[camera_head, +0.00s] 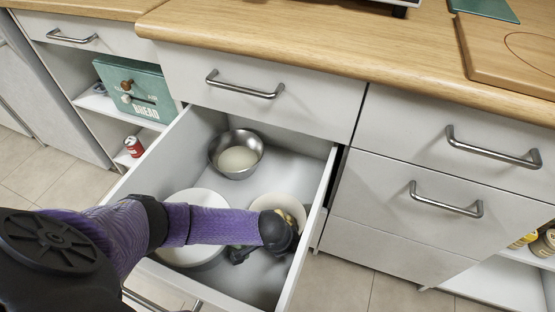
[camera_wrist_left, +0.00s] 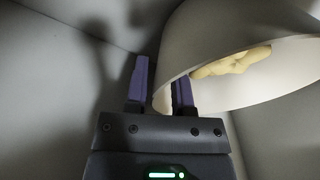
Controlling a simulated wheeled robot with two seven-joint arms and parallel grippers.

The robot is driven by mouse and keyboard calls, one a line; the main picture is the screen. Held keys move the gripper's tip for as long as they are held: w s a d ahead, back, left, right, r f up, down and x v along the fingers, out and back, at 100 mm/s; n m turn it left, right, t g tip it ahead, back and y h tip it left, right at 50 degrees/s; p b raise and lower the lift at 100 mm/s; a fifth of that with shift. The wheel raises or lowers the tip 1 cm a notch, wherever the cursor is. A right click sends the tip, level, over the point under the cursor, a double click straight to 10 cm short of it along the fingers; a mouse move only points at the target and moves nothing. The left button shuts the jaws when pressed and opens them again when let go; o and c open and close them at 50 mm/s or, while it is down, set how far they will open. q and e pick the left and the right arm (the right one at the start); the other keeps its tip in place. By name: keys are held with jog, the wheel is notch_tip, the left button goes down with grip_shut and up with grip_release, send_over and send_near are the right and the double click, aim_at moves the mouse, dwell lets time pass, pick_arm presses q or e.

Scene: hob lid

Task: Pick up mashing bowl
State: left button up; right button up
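A pale bowl (camera_head: 285,203), which I take to be the mashing bowl, is in the open drawer near its front right, partly hidden by my left arm. In the left wrist view the bowl (camera_wrist_left: 210,55) shows its rim and inner wall, with yellow lumps inside. My left gripper (camera_head: 243,256) is low in the drawer beside the bowl, mostly hidden behind its own wrist. In the wrist view the left gripper's fingers (camera_wrist_left: 160,90) are apart, one outside the bowl and one overlapping its inside, with the rim between them. I cannot tell whether they touch it. My right gripper is out of view.
The open drawer (camera_head: 318,215) also holds a metal bowl (camera_head: 237,155) with pale contents at the back and a large white round vessel (camera_head: 190,200) at the left. The drawer walls are close around the gripper. A wooden counter (camera_head: 300,55) runs above.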

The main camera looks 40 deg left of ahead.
pick_arm(q)
grip_shut()
dwell(1.1)
